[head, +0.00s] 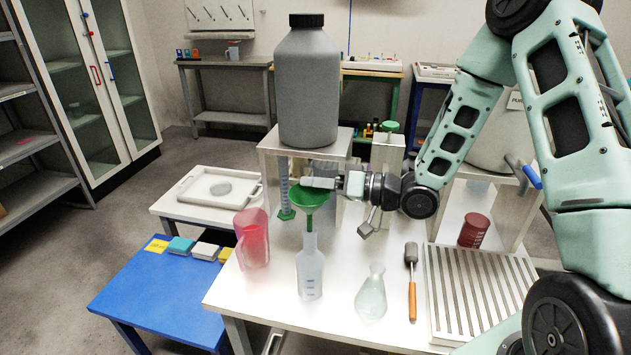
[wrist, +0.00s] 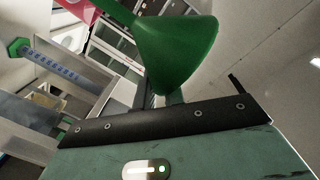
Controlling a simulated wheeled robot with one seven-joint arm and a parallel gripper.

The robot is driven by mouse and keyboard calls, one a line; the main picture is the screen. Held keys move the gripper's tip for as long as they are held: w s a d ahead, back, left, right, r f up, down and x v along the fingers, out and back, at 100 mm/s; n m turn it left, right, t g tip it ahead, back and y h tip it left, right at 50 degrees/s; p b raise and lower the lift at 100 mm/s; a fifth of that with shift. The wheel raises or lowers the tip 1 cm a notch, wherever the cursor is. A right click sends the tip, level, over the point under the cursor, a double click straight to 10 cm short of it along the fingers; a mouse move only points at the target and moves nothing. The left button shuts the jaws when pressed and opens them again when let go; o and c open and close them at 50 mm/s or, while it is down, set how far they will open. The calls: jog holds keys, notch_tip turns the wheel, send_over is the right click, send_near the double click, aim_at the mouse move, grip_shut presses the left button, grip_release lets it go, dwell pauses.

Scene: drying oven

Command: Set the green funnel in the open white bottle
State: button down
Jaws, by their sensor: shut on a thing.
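The green funnel (head: 309,196) is held upright by its rim in my gripper (head: 312,184), which is shut on it. The funnel also fills the upper middle of the wrist view (wrist: 178,48). In the head view its stem points down and its tip is at the mouth of the open white bottle (head: 311,270). I cannot tell whether the tip is inside the neck or just in front of or behind it. The bottle stands upright on the white table and is not clearly seen in the wrist view.
A red jug (head: 252,240) stands left of the bottle. A clear flask (head: 371,295), a brush-like tool (head: 411,280) and a slatted rack (head: 470,295) lie to the right. Behind, a large grey bottle (head: 307,85) stands on a raised stand (head: 270,146), with a measuring cylinder (head: 284,185) beside it.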

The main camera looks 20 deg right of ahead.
aim_at(316, 201)
jog(key=shift+f+b, duration=1.4)
jog(key=shift+f, duration=0.85)
jog(key=c, duration=1.4)
grip_release()
jog(key=b+v, duration=0.1)
jog(key=v, duration=1.6)
jog(key=shift+s, duration=0.25)
jog(key=shift+d, duration=0.15)
